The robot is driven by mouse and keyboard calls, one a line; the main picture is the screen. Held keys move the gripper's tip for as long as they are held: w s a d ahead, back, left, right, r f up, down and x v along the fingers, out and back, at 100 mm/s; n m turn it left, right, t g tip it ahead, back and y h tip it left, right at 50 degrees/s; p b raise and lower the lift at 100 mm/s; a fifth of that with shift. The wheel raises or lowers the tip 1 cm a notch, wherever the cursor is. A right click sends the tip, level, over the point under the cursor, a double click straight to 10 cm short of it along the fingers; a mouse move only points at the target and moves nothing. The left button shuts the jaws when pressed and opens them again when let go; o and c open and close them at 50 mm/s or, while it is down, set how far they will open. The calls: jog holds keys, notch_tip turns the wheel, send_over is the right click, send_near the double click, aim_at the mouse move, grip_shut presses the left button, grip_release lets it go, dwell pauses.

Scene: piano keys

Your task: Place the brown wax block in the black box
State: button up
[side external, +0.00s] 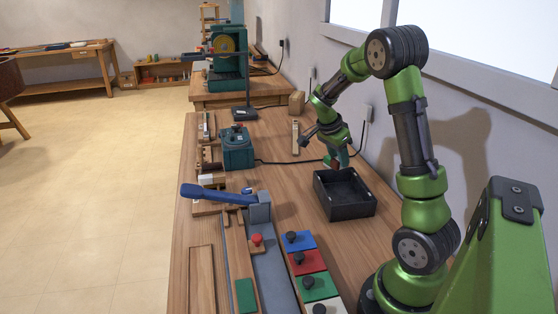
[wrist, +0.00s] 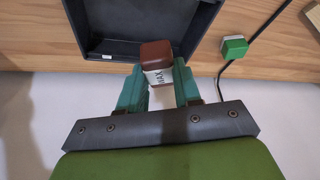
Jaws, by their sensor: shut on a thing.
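The brown wax block (wrist: 156,54) has a white label with dark lettering and sits between my green fingertips in the wrist view. My gripper (wrist: 158,78) is shut on it. In the side external view my gripper (side external: 338,160) hangs above the far edge of the black box, and the block is small and partly hidden by the fingers there. The black box (side external: 350,210) is open-topped, stands on the bench and looks empty. In the wrist view, the block overlaps the near edge of the black box (wrist: 120,22); its height above the box is unclear.
A small green block (wrist: 234,46) lies beside a black cable, right of the box in the wrist view. A teal machine (side external: 237,150) stands left of the box. Coloured panels with knobs (side external: 308,262) and a blue-handled tool (side external: 218,194) lie nearer the camera.

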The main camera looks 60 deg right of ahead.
jog(key=s+m+g, duration=0.1)
jog(key=s+m, duration=0.1)
jog(key=m, duration=0.1)
jog(key=y, duration=0.1)
send_near(345, 198)
jog(key=shift+m, duration=0.4)
jog(key=x, duration=0.5)
jog(key=shift+f, duration=0.1)
jog(key=shift+f, duration=0.2)
jog(key=o, duration=1)
jog(key=shift+o, duration=0.2)
jog(key=shift+r, duration=0.1)
